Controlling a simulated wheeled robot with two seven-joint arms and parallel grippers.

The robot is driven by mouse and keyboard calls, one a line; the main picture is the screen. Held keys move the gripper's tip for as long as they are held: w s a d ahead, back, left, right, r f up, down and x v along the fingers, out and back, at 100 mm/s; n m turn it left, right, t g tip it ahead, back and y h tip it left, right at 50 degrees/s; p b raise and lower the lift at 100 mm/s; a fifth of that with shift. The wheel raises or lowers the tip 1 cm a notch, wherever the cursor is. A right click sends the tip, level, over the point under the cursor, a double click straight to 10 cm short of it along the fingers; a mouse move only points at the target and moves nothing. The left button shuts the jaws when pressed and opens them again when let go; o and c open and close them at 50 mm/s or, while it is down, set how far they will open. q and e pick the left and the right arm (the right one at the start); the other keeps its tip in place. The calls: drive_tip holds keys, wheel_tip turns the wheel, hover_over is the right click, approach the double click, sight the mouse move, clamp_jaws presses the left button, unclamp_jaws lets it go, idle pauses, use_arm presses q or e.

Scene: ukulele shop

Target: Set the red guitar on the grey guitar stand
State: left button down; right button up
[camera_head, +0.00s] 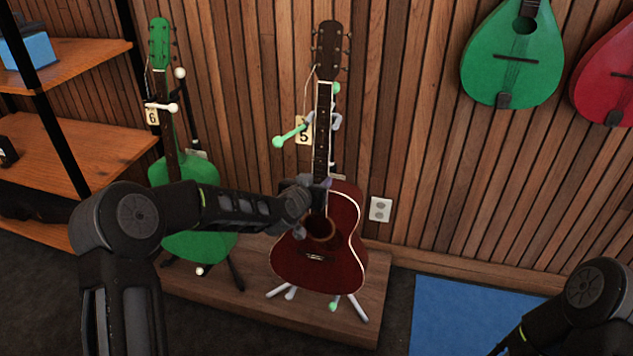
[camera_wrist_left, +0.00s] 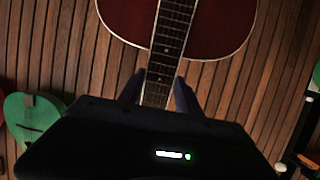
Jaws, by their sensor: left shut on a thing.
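The red guitar (camera_head: 338,262) stands upright at the grey guitar stand (camera_head: 355,308), with its neck up and its soundhole facing me. The stand's grey legs with green tips show below the body, and its upper arm with a green end shows beside the neck. I cannot tell whether the guitar's weight rests on the stand. My left gripper (camera_head: 318,197) is shut on the guitar's neck just above the body. In the left wrist view the neck (camera_wrist_left: 158,88) runs between the two fingers. My right gripper is out of view; only part of that arm shows at lower right.
A green guitar (camera_head: 190,190) on a dark stand is to the left, behind my left arm. Both stand on a low wooden platform (camera_head: 330,325). A wooden shelf (camera_head: 80,150) is at far left. Green (camera_head: 510,60) and red (camera_head: 608,75) instruments hang on the wall. A blue mat (camera_head: 465,315) lies at right.

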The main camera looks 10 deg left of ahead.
use_arm(q)
drive_tip(key=shift+w, duration=0.15)
idle(0.6)
drive_tip(key=c, duration=1)
unclamp_jaws()
drive_tip(key=shift+o, duration=1.3)
drive_tip(key=shift+f, duration=0.1)
drive_tip(key=shift+s+f, duration=0.2)
drive_tip(key=shift+f, duration=0.15)
drive_tip(key=shift+s+r, duration=0.25)
drive_tip(key=d+v, duration=0.1)
drive_tip(key=v, duration=0.6)
drive_tip(key=shift+a, duration=0.55)
drive_tip(key=shift+r, duration=0.15)
